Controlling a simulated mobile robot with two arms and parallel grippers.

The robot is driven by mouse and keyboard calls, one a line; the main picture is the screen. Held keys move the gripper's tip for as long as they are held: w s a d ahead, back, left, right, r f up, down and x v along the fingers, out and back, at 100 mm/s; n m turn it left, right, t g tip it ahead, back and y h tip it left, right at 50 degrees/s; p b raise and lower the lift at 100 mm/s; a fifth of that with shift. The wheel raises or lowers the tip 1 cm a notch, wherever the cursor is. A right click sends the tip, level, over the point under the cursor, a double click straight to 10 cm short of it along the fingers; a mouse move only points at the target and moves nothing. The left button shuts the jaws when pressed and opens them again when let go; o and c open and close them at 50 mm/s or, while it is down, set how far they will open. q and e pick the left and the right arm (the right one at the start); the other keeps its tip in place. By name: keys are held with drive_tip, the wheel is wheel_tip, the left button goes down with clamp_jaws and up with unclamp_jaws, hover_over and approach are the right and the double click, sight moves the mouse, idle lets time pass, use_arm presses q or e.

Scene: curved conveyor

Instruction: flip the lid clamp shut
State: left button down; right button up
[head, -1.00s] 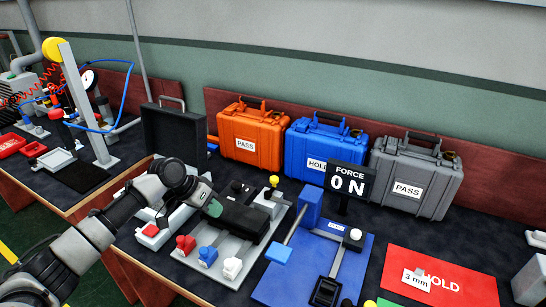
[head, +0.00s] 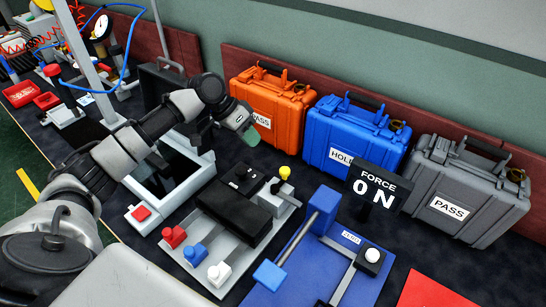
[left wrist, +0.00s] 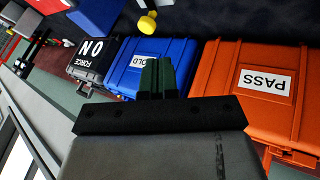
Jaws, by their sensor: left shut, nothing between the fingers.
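A grey fixture plate (head: 240,247) carries a long black block (head: 233,214). Red (head: 173,236), blue (head: 194,254) and white (head: 219,272) knobs stand along its front edge. A yellow knob (head: 284,172) stands upright on a grey block (head: 272,200) at the plate's back right; it also shows in the left wrist view (left wrist: 147,22). I cannot tell for sure which part is the lid clamp. My left gripper (head: 248,131) is shut and empty, apart from the fixture, in front of the orange case in the picture. Its fingers (left wrist: 157,78) show pressed together. My right gripper is not in view.
Orange (head: 268,103), blue (head: 352,138) and grey (head: 465,185) cases line the back. A FORCE display (head: 376,188) stands before them. A blue press plate (head: 318,265) lies right of the fixture. A white-rimmed open box (head: 178,180) lies left, partly behind my arm.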

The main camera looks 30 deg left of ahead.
use_arm(q)
drive_tip(key=x, duration=1)
drive_tip(key=shift+p, duration=0.45)
drive_tip(key=shift+w+d, duration=0.1)
drive_tip(key=shift+w, duration=0.05)
